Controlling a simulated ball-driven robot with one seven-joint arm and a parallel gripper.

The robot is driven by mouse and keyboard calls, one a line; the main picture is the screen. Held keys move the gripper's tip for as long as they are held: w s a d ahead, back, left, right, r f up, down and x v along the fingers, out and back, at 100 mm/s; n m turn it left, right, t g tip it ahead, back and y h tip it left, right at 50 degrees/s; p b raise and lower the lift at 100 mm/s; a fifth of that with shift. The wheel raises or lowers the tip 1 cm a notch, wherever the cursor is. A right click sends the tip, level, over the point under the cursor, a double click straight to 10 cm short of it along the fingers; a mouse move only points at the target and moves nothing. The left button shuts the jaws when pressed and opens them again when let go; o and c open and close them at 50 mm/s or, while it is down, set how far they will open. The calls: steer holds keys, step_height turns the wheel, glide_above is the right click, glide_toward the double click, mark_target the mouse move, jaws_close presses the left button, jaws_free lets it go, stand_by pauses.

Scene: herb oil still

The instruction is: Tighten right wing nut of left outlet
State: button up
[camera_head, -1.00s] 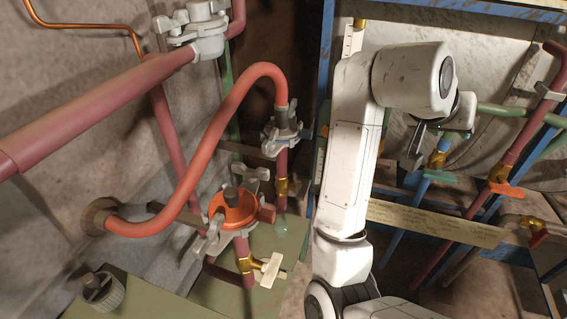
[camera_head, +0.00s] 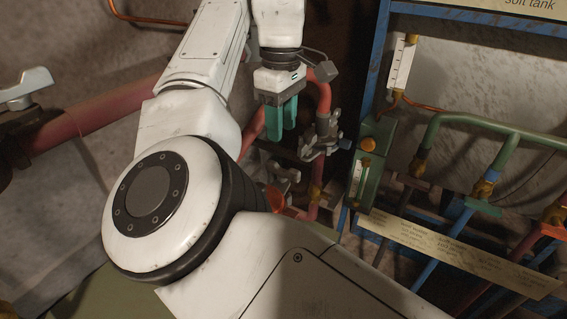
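My gripper (camera_head: 281,138) hangs fingers down in the upper middle, with two teal fingers close together. Nothing shows between them, and I cannot tell whether they are open or shut. A grey clamp with wing nuts (camera_head: 321,137) sits on the red pipe just right of and below the fingertips, apart from them in the picture. Another grey clamp (camera_head: 285,178) with a wing nut shows lower, above an orange fitting (camera_head: 276,199) mostly hidden by my arm. A large grey wing nut (camera_head: 27,90) is at the far left. Which clamp is the left outlet is not clear.
The curved red pipe (camera_head: 323,90) passes behind my gripper. A blue frame (camera_head: 376,60) stands to the right, with a green gauge box (camera_head: 366,165), green pipes (camera_head: 480,119) and a label strip (camera_head: 455,250).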

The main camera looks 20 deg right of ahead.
mark_target(283, 166)
step_height(283, 166, down, 10)
steer(key=shift+d+f+b, duration=0.1)
steer(key=shift+b, duration=0.25)
jaws_close()
stand_by(0.4)
